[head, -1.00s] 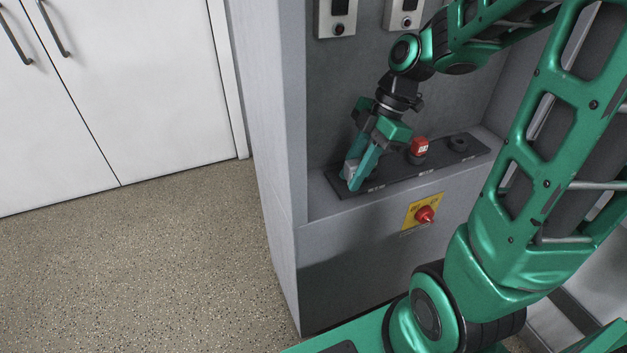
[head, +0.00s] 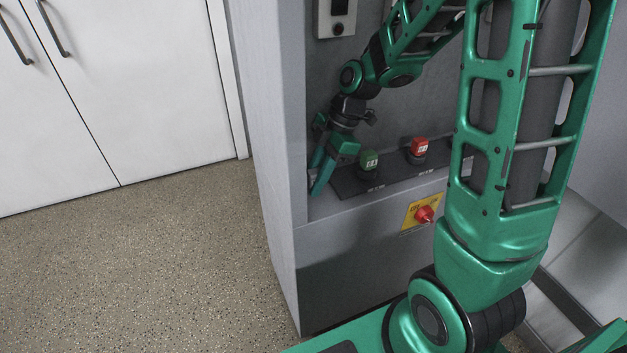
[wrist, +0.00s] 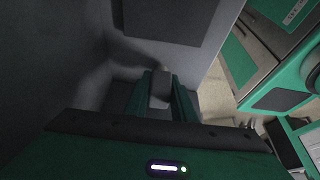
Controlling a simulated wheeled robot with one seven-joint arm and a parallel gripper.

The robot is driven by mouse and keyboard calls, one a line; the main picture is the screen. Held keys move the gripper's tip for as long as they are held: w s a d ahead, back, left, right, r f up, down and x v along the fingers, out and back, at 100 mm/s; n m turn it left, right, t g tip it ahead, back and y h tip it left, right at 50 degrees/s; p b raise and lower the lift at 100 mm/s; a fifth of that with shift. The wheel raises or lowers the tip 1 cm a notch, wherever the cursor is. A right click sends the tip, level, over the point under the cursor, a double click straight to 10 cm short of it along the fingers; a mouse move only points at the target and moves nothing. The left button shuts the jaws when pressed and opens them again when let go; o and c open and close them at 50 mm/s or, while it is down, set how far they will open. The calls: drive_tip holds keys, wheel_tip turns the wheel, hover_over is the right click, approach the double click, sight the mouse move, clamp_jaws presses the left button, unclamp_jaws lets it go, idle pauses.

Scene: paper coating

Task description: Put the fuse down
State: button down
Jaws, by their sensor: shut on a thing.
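The fuse (wrist: 160,88) is a small grey block between my fingers in the wrist view. My gripper (head: 317,183) is shut on it, with the fingers pointing down near the left end of the cabinet's ledge (head: 325,208). In the head view the fingers hide most of the fuse. I cannot tell whether it touches the ledge. A dark strip (head: 400,179) on the ledge bears a green block (head: 369,160) and a red block (head: 418,147), both to the right of my gripper.
The cabinet's left side wall (head: 278,120) stands close to the left of my gripper. A red knob on a yellow plate (head: 424,214) sits on the cabinet front below the ledge. My arm covers the strip's right end.

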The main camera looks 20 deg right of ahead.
drive_tip(key=shift+w+a+f, duration=0.1)
drive_tip(key=shift+w+f, duration=0.05)
drive_tip(key=shift+f, duration=0.35)
drive_tip(key=c, duration=1.5)
unclamp_jaws()
drive_tip(key=v, duration=1.2)
drive_tip(key=s+d+m+h, duration=0.1)
drive_tip(key=s+d+m, duration=0.3)
drive_tip(key=s+m, duration=0.3)
drive_tip(key=s+d+f+m+h, duration=0.1)
drive_tip(key=s+d+m, duration=0.3)
drive_tip(key=s+m, duration=0.4)
drive_tip(key=s+d+m+h, duration=0.2)
drive_tip(key=s+d+m, duration=0.3)
drive_tip(key=s+m, duration=0.3)
drive_tip(key=shift+s+f+m, duration=0.15)
drive_tip(key=shift+f+m, duration=0.05)
drive_tip(key=shift+m, duration=0.5)
